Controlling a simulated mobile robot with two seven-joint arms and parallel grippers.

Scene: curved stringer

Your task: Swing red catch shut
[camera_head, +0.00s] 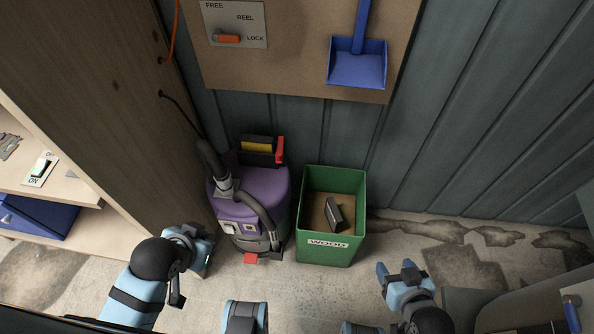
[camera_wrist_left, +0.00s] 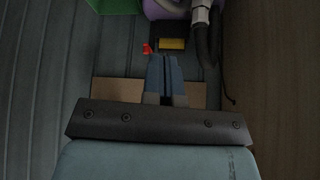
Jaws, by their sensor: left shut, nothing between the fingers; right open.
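A purple shop vacuum (camera_head: 262,188) stands on the floor with a dark box on its rear top, holding a yellow block (camera_head: 257,144). An upright red catch (camera_head: 280,150) is at the box's right end and seems to stand out from it. It also shows in the left wrist view, a small red piece (camera_wrist_left: 147,48) beside the yellow block (camera_wrist_left: 172,43). My left gripper (camera_head: 205,250) is at the vacuum's lower left, apart from the catch; its fingers (camera_wrist_left: 164,62) are together and empty. My right gripper (camera_head: 398,270) is open and empty, right of the green bin.
A green bin (camera_head: 330,252) labelled WOOD holds a dark block, right of the vacuum. A grey hose (camera_head: 213,165) rises at the vacuum's left. A wooden cabinet wall (camera_head: 120,100) bounds the left.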

